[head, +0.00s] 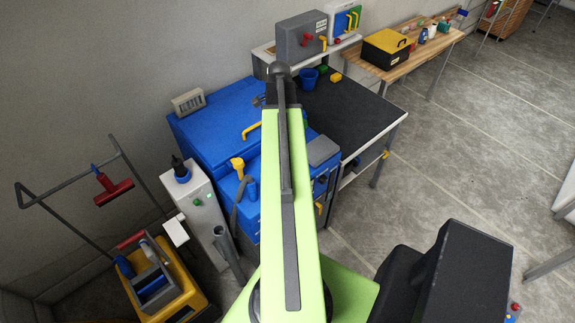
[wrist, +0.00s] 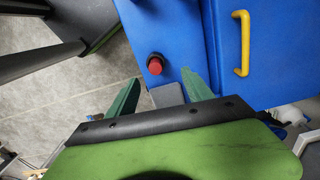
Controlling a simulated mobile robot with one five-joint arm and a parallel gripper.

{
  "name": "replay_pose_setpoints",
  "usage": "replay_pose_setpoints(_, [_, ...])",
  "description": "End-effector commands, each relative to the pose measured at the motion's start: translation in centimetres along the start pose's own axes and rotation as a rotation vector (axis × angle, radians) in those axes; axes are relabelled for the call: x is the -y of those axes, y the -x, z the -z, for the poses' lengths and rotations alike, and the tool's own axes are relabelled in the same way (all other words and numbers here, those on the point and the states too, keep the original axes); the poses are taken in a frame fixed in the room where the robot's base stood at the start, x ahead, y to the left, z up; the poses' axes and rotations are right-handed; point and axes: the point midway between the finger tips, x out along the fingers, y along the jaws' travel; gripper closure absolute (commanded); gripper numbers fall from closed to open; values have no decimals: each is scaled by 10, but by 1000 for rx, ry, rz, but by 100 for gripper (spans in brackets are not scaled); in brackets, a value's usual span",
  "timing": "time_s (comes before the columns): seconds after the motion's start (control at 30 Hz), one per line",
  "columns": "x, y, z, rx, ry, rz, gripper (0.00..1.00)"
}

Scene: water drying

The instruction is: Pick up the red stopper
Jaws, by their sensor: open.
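In the wrist view the red stopper (wrist: 155,66) is a small red cap with a dark base, on a blue surface near its left edge. My gripper (wrist: 160,79) is open, its two green fingers apart, and its tips appear just below and to either side of the stopper in the picture. Nothing is held; the depth between tips and stopper is unclear. In the head view my arm covers part of the blue unit (head: 215,125), and neither the stopper nor my fingers can be made out there.
A yellow handle (wrist: 241,43) stands to the right of the stopper. A grey block (wrist: 167,95) shows between the fingers. In the head view a black tabletop (head: 345,108) lies right of my arm, and a yellow cleaning cart (head: 190,290) stands lower left. Grey floor is open at right.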

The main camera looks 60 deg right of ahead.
Motion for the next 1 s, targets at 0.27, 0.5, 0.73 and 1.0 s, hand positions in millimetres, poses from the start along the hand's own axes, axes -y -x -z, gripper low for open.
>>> replay_pose_setpoints(0.27, [-12,-1,23,0,-91,0,40])
replay_pose_setpoints(0.5, [-12,-42,22,0,-89,0,40])
replay_pose_setpoints(0.73, [-13,-92,23,0,-89,0,40])
replay_pose_setpoints(1.0, [-13,-123,23,0,-89,0,40])
